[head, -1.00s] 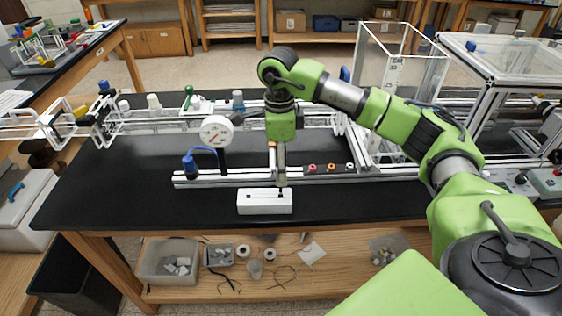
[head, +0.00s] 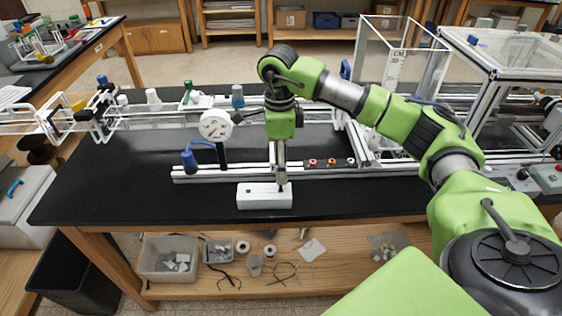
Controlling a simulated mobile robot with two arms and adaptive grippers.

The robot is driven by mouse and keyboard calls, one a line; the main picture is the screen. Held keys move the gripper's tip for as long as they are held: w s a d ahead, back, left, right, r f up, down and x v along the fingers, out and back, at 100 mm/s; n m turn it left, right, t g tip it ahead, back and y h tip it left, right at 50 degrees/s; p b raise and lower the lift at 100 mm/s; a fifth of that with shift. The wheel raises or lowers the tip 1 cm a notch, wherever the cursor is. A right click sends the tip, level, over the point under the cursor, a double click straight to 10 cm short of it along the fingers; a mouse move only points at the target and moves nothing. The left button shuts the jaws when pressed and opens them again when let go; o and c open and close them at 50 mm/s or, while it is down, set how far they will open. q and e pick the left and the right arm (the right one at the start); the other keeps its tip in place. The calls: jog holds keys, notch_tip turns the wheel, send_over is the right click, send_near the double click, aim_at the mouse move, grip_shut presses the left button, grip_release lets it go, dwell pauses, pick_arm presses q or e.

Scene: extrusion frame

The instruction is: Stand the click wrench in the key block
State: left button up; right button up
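The white key block (head: 262,198) lies on the black bench top near its front edge, long side left to right. My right gripper (head: 281,178) points straight down over the block's right end. A narrow grey shape runs down from it, and a small dark tip meets or nearly meets the block's top there. I cannot tell whether this is the click wrench or only the fingers, nor whether the tip is inside a hole. The fingers are too small to read as open or shut. I cannot make out the click wrench elsewhere. My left gripper is not in view.
A dial gauge (head: 215,125) and a blue-capped fitting (head: 189,161) stand just left of my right gripper. A white extrusion rail (head: 225,177) runs behind the block, with small coloured knobs (head: 331,162) to the right. The bench left of the block is clear.

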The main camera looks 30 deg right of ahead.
jog(key=shift+f, duration=0.15)
jog(key=shift+f+b, duration=1.65)
jog(key=shift+f, duration=0.35)
jog(key=o, duration=1.4)
